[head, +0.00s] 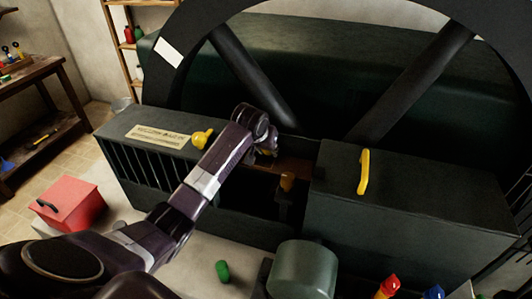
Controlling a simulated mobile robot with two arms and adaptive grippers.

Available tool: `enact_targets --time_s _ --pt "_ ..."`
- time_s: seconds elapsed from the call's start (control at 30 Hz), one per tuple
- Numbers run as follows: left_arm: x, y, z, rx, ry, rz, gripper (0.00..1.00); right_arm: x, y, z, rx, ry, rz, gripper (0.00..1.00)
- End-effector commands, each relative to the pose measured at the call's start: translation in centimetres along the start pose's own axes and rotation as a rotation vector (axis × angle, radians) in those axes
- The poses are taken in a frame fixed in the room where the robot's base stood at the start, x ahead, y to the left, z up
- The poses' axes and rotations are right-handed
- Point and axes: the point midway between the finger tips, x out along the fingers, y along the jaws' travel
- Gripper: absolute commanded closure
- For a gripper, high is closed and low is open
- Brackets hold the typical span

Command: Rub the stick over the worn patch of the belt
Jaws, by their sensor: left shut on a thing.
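My left gripper (267,150) reaches into the gap between two dark green housings. It is shut on what seems to be the stick, of which only a small yellowish bit shows at the fingers. A brown strip that looks like the belt (296,166) shows in the gap, just right of the fingers. The gripper hides part of it. I cannot make out the worn patch, nor whether the stick touches the belt. My right gripper is not in view.
A large dark spoked wheel (250,75) stands behind. The right housing (420,205) has a yellow handle (364,172); the left has a yellow knob (202,138). A brown-topped lever (287,181) stands in the gap. A red box (68,205) and green cylinder (222,271) are nearer.

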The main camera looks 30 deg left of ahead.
Motion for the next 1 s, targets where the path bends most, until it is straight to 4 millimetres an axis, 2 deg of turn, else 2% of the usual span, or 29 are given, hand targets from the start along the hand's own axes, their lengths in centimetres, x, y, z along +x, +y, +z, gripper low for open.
enact_targets --time_s 0.27,0.8,1.0 --pt "-0.1 0.0 0.0 0.0 -0.003 -0.001 1.0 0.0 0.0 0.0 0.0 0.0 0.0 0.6" --pt "-4.5 -0.1 -3.1 -0.001 0.003 -0.001 1.0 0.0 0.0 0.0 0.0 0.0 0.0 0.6" --pt "-5.1 -0.1 -3.4 -0.001 0.001 -0.001 1.0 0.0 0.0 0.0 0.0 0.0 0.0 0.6"
